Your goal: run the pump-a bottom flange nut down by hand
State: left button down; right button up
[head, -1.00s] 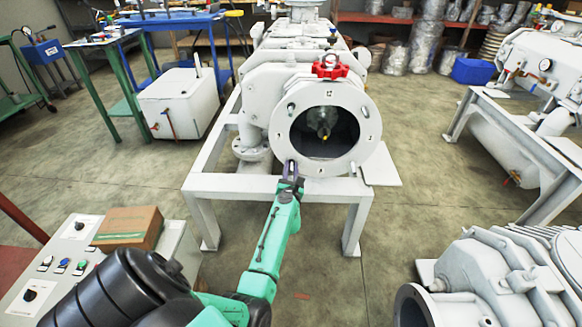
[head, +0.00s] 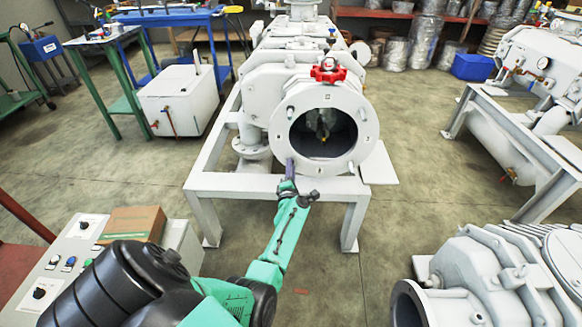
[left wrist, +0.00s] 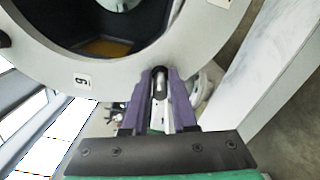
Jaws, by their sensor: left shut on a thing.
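The pump-a (head: 300,80) is a white machine on a white frame, with a round open flange (head: 368,115) facing me. My left gripper (head: 289,168) is at the lower left edge of this flange. In the left wrist view its two purple fingers (left wrist: 160,95) are shut around a small pale cylindrical piece, the flange nut or its stud (left wrist: 160,82), at a hole in the flange's rim. The fingers hide part of it, so how far down the nut sits cannot be told. The right gripper is not in view.
The white frame (head: 240,187) runs below my gripper. A control box (head: 65,265) and cardboard box (head: 133,225) are at lower left. Another grey pump (head: 490,270) is at lower right.

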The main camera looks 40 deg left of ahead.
pick_arm(q)
jog(key=m+p, duration=0.1)
jog(key=m, duration=0.5)
jog(key=shift+f, duration=0.15)
jog(key=m+p, duration=0.1)
jog(key=m, duration=0.2)
jog(key=shift+m, duration=0.4)
jog(key=shift+f+m, duration=0.15)
jog(key=shift+m, duration=1.15)
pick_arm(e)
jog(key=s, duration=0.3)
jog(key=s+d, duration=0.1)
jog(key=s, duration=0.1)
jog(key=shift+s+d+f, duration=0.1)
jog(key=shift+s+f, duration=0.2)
pick_arm(q)
jog(key=shift+s+m, duration=0.1)
jog(key=shift+m, duration=0.2)
jog(key=c, duration=0.7)
grip_release()
jog(key=shift+p, duration=0.3)
